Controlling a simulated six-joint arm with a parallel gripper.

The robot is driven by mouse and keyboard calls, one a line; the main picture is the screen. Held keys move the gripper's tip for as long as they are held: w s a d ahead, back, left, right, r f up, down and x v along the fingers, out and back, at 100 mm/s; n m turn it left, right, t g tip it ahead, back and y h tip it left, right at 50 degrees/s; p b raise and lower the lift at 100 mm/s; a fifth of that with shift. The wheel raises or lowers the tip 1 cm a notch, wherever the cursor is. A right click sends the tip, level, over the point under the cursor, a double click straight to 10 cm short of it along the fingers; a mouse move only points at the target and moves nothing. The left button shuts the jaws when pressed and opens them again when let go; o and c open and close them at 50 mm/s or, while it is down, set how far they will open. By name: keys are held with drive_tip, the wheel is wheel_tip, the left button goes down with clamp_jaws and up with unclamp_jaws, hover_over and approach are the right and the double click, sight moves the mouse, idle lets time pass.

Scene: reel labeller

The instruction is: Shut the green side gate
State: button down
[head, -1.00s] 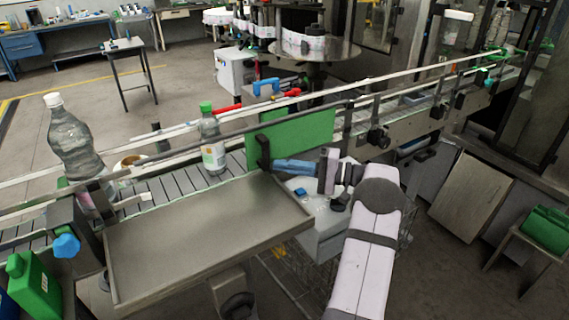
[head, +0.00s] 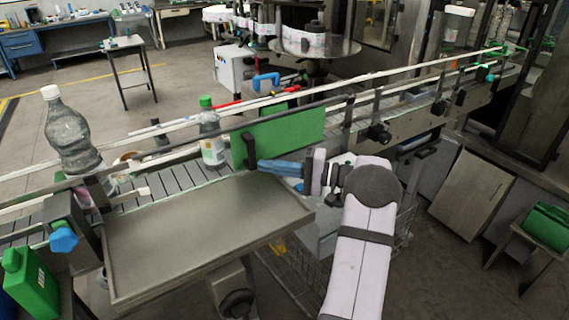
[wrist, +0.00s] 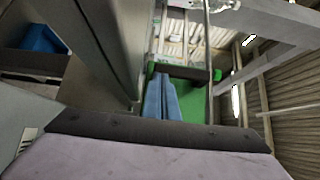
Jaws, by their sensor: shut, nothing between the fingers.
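The green side gate (head: 290,134) is an upright panel along the near side of the conveyor, behind the right part of the metal tray. A black upright handle (head: 249,150) sits near its left end. To its left, the conveyor's near side is open above the tray. My gripper (head: 258,165) has blue fingers, shut and empty, with tips at the right side of the handle. They look in contact, but I cannot be sure. In the wrist view, the fingers (wrist: 160,95) point at a dark bar (wrist: 183,72) before the green panel (wrist: 195,108).
A green-capped bottle (head: 211,140) stands on the slatted conveyor (head: 160,185), left of the gate. A larger white-capped bottle (head: 70,135) stands further left. The metal tray (head: 190,235) is empty. Rails (head: 370,85) run along the conveyor. A green canister (head: 32,285) is at lower left.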

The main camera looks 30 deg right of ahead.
idle(0.4)
drive_tip(key=shift+d+f+b, duration=0.15)
drive_tip(key=shift+d+b, duration=0.25)
drive_tip(key=shift+d, duration=0.5)
drive_tip(key=d, duration=0.1)
drive_tip(key=s+d+b, duration=0.1)
drive_tip(key=d, duration=0.1)
drive_tip(key=shift+d+f+b, duration=0.15)
drive_tip(key=shift+d+b, duration=0.05)
drive_tip(key=shift+b, duration=0.1)
drive_tip(key=b+v, duration=0.3)
drive_tip(key=v, duration=0.5)
drive_tip(key=shift+s+r, duration=0.15)
drive_tip(key=shift+r, duration=0.15)
